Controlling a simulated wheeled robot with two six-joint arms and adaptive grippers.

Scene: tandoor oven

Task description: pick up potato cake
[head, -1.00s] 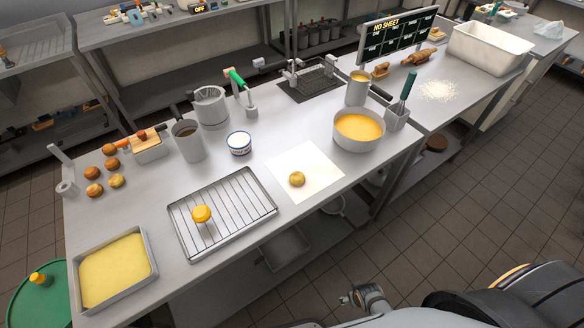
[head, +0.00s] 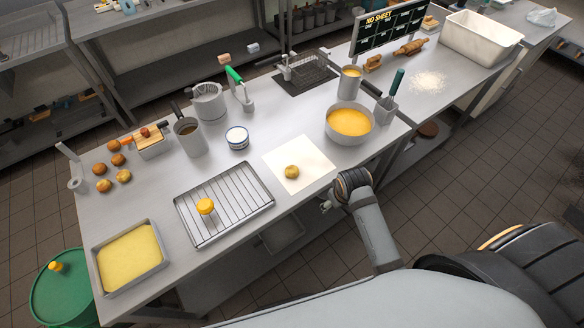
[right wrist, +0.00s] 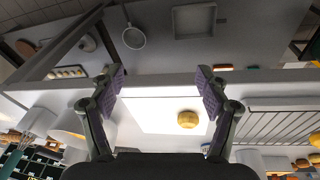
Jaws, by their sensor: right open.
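A round golden-brown potato cake (head: 291,172) sits on a white paper sheet (head: 315,157) near the table's front edge. In the right wrist view the potato cake (right wrist: 188,118) shows on the sheet, between the fingers' directions and right of centre. My right gripper (head: 327,206) is just off the front edge, right of and nearer than the cake, not touching it. The right wrist view shows its two purple-padded fingers (right wrist: 162,92) wide apart with nothing between them. My left gripper is not in view.
A wire rack (head: 240,192) with a yellow cake (head: 205,206) lies left of the sheet. A pot of orange liquid (head: 349,122) stands behind right, a blue-white bowl (head: 237,138) behind left. The table's front edge (head: 300,203) lies close to my right gripper.

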